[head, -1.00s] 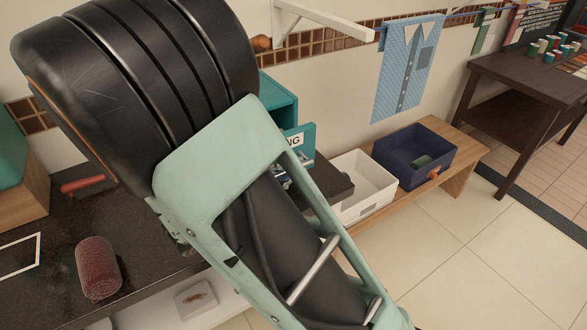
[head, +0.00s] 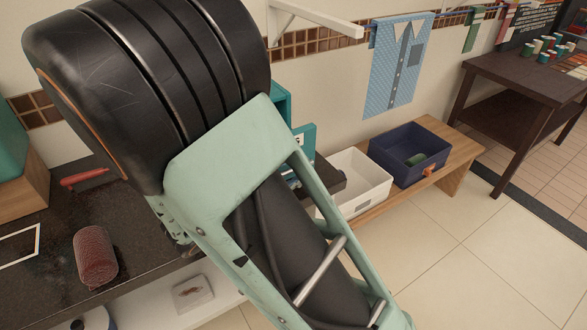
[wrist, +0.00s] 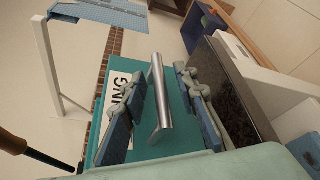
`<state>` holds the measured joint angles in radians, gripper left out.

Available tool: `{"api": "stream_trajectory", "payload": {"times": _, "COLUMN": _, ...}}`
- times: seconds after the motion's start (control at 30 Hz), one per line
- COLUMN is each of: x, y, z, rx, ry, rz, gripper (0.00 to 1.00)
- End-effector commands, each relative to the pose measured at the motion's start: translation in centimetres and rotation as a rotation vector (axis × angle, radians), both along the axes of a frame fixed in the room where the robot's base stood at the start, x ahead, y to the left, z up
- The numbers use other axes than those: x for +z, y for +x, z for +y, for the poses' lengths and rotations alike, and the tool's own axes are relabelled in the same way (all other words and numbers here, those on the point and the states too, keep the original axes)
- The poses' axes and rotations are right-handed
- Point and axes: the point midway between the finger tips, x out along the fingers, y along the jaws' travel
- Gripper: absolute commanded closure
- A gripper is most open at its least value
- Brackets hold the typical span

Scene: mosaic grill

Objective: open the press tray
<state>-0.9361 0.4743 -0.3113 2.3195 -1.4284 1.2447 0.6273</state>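In the wrist view a teal front with a white label ending in "ING" (wrist: 117,93) carries a silver bar handle (wrist: 158,92). I take this for the press tray; the same teal front shows in the head view (head: 308,136), partly behind my arm. My gripper (wrist: 162,110) is open, with one blue-padded finger on each side of the handle and visible gaps between. Whether a finger touches the handle is unclear. My large arm links hide the gripper and most of the teal unit (head: 281,98) in the head view.
A dark counter (head: 140,235) with a reddish roll (head: 96,255) lies at left. Right of the teal unit, a white bin (head: 358,183) and navy bin (head: 408,155) stand on a wooden bench (head: 461,150). A blue shirt-shaped cloth (head: 400,65) hangs above. Tiled floor is clear at lower right.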

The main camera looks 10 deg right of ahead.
Motion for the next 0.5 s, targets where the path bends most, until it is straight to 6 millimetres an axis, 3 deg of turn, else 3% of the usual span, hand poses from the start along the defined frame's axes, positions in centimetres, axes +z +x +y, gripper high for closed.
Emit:
{"api": "stream_trajectory", "payload": {"times": 0.27, "x": 0.2, "y": -0.4, "z": 0.7, "rx": 0.002, "ry": 0.000, "rz": 0.000, "gripper": 0.73}}
{"api": "stream_trajectory", "payload": {"times": 0.5, "x": 1.1, "y": -3.1, "z": 4.3, "rx": 0.006, "ry": 0.003, "rz": -0.001, "gripper": 0.73}}
